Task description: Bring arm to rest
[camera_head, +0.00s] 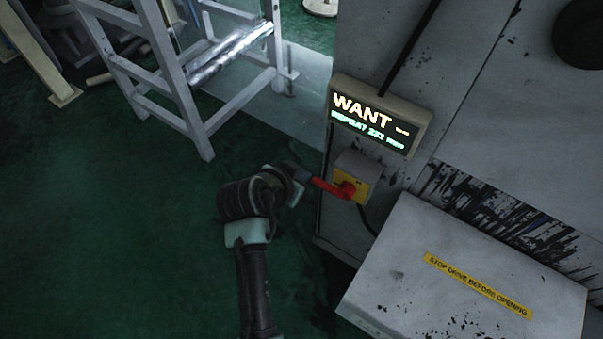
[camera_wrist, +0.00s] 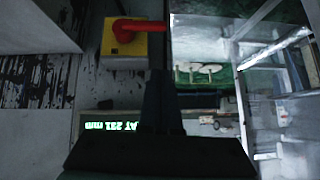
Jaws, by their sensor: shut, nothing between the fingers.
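My arm reaches up from the bottom of the head view, and my gripper (camera_head: 305,177) is at the left end of a red switch handle (camera_head: 333,187). In the wrist view my gripper (camera_wrist: 160,75) shows as dark fingers, shut and empty. The red handle (camera_wrist: 145,27) sits on a yellow plate (camera_wrist: 123,44) on a grey box, and lies apart from the fingers there. In the head view I cannot tell whether the gripper touches the handle.
A lit display (camera_head: 375,115) reads "WANT" above the switch on a grey cabinet (camera_head: 365,45). A sloping lid (camera_head: 410,255) with a yellow warning label juts out at lower right. A pale metal frame (camera_head: 190,100) stands at upper left. The green floor (camera_head: 110,250) at left is clear.

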